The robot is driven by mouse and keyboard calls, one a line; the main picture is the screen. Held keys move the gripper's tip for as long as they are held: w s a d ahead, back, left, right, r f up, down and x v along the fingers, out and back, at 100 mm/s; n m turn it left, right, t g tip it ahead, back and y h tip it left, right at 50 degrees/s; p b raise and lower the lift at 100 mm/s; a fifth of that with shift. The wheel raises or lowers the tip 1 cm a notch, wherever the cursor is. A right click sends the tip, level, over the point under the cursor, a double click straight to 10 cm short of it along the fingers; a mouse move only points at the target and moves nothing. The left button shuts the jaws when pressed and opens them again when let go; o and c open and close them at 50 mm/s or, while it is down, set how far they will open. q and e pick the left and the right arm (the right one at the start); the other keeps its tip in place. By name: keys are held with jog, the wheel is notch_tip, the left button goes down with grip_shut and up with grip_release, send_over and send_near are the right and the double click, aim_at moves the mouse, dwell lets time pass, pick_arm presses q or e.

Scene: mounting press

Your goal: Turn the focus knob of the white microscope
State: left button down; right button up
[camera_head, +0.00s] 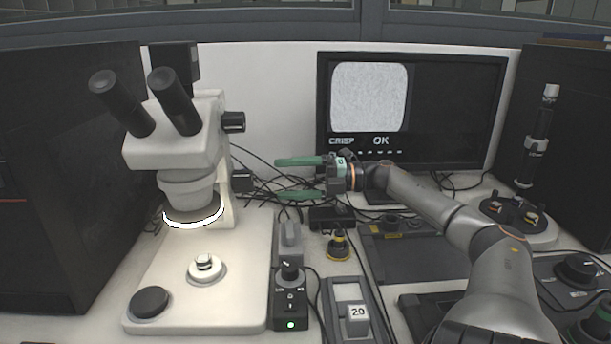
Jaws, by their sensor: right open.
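The white microscope (180,150) stands on the left of the bench, with two black eyepieces and a lit ring under its head. A black focus knob (242,183) sticks out from the right side of its column, at the height of the ring light. A second black knob (233,122) sits higher on the head's right side. My right gripper (284,178) is open and empty, with green fingers pointing left towards the focus knob. It is apart from the microscope, a short way right of the knob. My left gripper is not in view.
A monitor (455,110) reading "CRISP OK" stands behind my right arm. A small control box (290,300) with a green light and a yellow-based knob (338,247) stand below the gripper. Black cables run behind the microscope. Dark cabinets (65,180) close off the left.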

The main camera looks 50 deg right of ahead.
jog(key=shift+p+v, duration=0.35)
jog(key=shift+v, duration=1.45)
dwell(0.4)
